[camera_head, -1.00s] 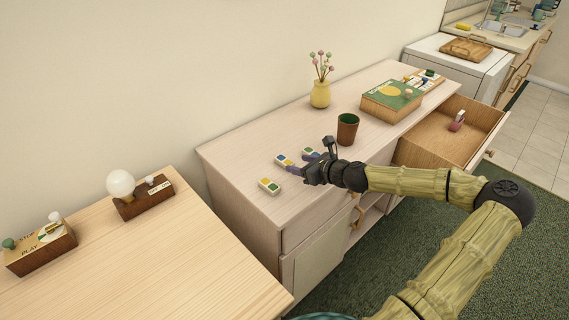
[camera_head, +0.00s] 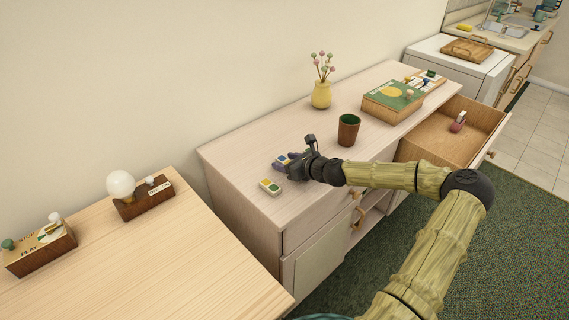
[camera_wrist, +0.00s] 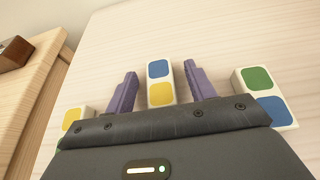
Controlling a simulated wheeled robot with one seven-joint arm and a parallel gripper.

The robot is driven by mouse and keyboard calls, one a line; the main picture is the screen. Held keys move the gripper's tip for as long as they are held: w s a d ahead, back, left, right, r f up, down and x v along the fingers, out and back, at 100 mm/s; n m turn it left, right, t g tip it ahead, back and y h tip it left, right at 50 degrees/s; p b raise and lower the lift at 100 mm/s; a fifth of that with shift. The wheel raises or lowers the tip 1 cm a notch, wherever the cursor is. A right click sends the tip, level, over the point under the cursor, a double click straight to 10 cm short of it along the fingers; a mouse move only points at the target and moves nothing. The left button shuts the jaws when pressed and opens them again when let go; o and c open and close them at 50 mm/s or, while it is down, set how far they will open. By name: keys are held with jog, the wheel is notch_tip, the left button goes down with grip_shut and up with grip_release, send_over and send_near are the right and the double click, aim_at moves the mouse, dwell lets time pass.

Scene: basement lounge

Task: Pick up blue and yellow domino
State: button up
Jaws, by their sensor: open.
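The blue and yellow domino (camera_wrist: 160,82) lies on the dresser top, between the two purple fingers of my gripper (camera_wrist: 157,85) in the wrist view. The gripper is open, with a gap between each finger and the domino. In the head view the domino (camera_head: 281,161) shows just past the fingertips of my gripper (camera_head: 285,165). A green and blue domino (camera_wrist: 265,97) lies to the right of the gripper in the wrist view. Another domino (camera_wrist: 75,117) with a yellow square lies to the left, partly hidden by the gripper body; it also shows in the head view (camera_head: 270,187).
A brown cup (camera_head: 348,131), a yellow vase (camera_head: 321,95) and a green-topped box (camera_head: 392,100) stand farther along the dresser (camera_head: 235,160). A drawer (camera_head: 455,135) is open at the right. A wooden table (camera_head: 150,260) is at the lower left.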

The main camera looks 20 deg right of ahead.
jog(key=shift+s+d+r, duration=0.1)
jog(key=shift+s+d, duration=0.1)
jog(key=shift+a, duration=0.1)
jog(key=shift+w, duration=0.1)
jog(key=shift+c, duration=0.4)
jog(key=shift+a, duration=0.15)
jog(key=c, duration=1)
jog(key=shift+o, duration=0.2)
notch_tip(320, 180, up, 10)
jog(key=p, duration=0.1)
